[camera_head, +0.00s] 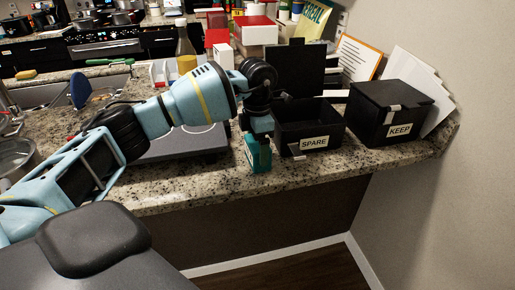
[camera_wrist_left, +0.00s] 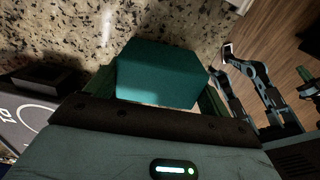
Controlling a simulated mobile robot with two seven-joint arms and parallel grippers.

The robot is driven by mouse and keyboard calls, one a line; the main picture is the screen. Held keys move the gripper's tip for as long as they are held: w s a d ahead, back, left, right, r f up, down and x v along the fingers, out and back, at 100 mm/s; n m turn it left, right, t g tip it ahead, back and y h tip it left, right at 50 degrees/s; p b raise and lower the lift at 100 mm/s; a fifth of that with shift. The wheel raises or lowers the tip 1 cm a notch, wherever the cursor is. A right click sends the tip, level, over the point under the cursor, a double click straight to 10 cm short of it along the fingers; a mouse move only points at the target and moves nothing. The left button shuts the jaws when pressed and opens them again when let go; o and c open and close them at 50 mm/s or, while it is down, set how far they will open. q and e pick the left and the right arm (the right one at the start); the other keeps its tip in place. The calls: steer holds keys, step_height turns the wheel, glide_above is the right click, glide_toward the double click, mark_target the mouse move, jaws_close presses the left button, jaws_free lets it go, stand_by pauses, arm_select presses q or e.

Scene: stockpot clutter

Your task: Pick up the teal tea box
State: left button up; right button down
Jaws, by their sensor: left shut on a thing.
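The teal tea box (camera_head: 258,158) is at the end of my left arm in the head view, near the counter's front edge, left of the SPARE box. My left gripper (camera_head: 258,138) is above it, with its fingers shut on it. In the left wrist view the tea box (camera_wrist_left: 158,75) fills the space between the two fingers, one at each side. I cannot tell whether its bottom touches the granite counter (camera_head: 190,196). My right gripper is not seen in the head view.
The open black SPARE box (camera_head: 327,143) stands just right of the tea box. The closed black KEEP box (camera_head: 390,112) is further right, near the wall. A dark flat appliance (camera_head: 185,146) lies behind my left arm. A bottle (camera_head: 185,48) and several cartons stand at the back.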

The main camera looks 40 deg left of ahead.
arm_select(q)
step_height(320, 180, up, 2)
steer(key=shift+r, duration=0.2)
steer(key=s+d+r, duration=0.1)
steer(key=s+d, duration=1)
steer(key=shift+d+r, duration=0.3)
steer(key=shift+s, duration=0.1)
